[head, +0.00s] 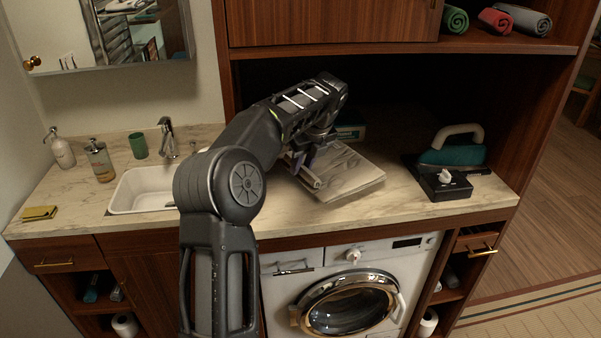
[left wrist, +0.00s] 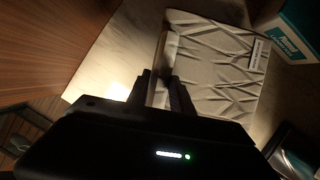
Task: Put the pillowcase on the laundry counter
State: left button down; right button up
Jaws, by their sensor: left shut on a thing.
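The pillowcase (head: 346,172) is a pale, flat folded piece with a quilt-like crease pattern. It is at the marble laundry counter (head: 412,203), above the washing machine; I cannot tell whether it rests fully on the surface. My left gripper (head: 308,176) is shut on its left edge. In the left wrist view the pillowcase (left wrist: 215,75) spreads out beyond the two dark fingers of the left gripper (left wrist: 163,92), which pinch its near edge. My right gripper is not in view.
A teal-and-white box (head: 350,132) stands behind the pillowcase. An iron (head: 452,150) and a black box (head: 444,185) are to the right. A sink (head: 145,190), soap bottles and a green cup are left. A wooden shelf (head: 400,52) overhangs the counter.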

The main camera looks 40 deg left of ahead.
pick_arm(q)
jog(key=shift+a, duration=0.2)
jog(key=shift+w+a+f, duration=0.1)
jog(key=shift+a+f, duration=0.1)
jog(key=shift+a, duration=0.05)
jog(key=shift+f+p, duration=0.35)
jog(key=shift+f, duration=1.2)
jog(key=shift+f, duration=0.1)
jog(key=c, duration=1.1)
grip_release()
jog(key=shift+c, duration=0.2)
jog(key=shift+b+v, duration=0.35)
jog(key=shift+v, duration=3.5)
